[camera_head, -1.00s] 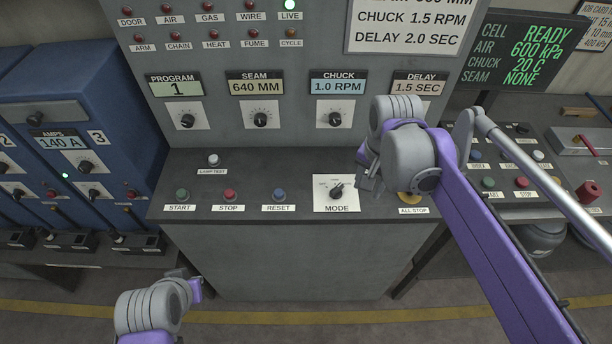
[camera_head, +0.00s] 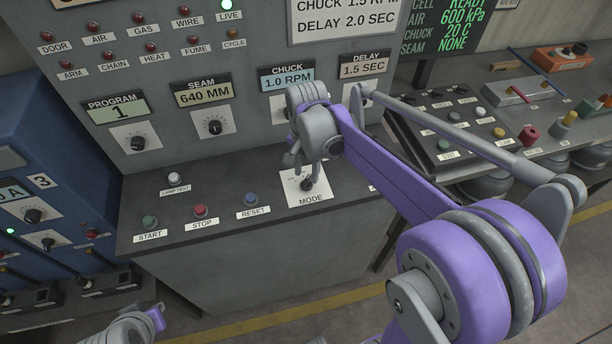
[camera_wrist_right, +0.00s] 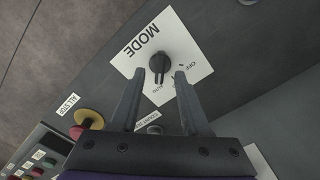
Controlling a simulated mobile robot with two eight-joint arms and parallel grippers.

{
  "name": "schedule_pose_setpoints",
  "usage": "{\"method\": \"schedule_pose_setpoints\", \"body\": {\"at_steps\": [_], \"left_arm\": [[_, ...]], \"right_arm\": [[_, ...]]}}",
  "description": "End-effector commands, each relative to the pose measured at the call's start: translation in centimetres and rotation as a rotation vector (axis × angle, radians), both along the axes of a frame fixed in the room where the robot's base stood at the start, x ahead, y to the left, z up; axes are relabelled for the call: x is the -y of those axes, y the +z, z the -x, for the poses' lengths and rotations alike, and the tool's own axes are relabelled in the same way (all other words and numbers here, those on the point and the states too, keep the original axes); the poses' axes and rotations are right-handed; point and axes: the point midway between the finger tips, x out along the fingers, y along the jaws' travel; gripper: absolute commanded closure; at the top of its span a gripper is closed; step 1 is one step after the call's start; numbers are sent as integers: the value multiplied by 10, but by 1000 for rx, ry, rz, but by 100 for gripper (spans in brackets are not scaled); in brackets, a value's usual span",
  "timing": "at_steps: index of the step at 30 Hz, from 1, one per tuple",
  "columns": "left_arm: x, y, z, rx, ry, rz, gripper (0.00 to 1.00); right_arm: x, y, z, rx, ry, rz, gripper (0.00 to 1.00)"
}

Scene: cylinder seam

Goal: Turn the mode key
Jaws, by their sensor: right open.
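The mode key (camera_head: 308,184) is a small black knob on a white plate (camera_head: 318,197) lettered MODE, on the console's sloping top. In the right wrist view the key (camera_wrist_right: 159,63) stands just beyond and between my fingertips, and its plate (camera_wrist_right: 185,42) shows OFF and other small position lettering. My right gripper (camera_head: 303,170) is over the key, with its fingers (camera_wrist_right: 157,84) apart and nothing held. I cannot tell whether a finger touches the key. My left gripper (camera_head: 156,318) is at the lower left, low before the console; its fingers are not clear.
Start (camera_head: 150,222), stop (camera_head: 200,211) and reset (camera_head: 251,199) buttons sit left of the key. The yellow and red all-stop button (camera_wrist_right: 88,118) is close by in the right wrist view. Program, seam, chuck and delay dials (camera_head: 214,127) line the upright panel behind.

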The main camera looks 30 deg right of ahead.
Motion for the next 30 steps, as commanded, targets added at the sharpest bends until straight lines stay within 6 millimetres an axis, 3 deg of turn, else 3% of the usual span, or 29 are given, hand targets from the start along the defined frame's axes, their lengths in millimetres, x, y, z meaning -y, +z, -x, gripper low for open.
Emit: {"method": "schedule_pose_setpoints", "body": {"at_steps": [6,15,17,23,30], "left_arm": [[0,-2,1,-2,0,0,100],[0,-2,1,-2,0,0,100],[0,-2,1,-2,0,0,100],[0,-2,1,-2,0,0,100],[0,-2,1,-2,0,0,100]], "right_arm": [[0,-21,0,0,0,0,54],[0,-24,0,0,1,0,54],[0,-24,0,0,1,0,61],[0,-24,0,0,1,0,97],[0,-24,0,0,1,0,100]]}}
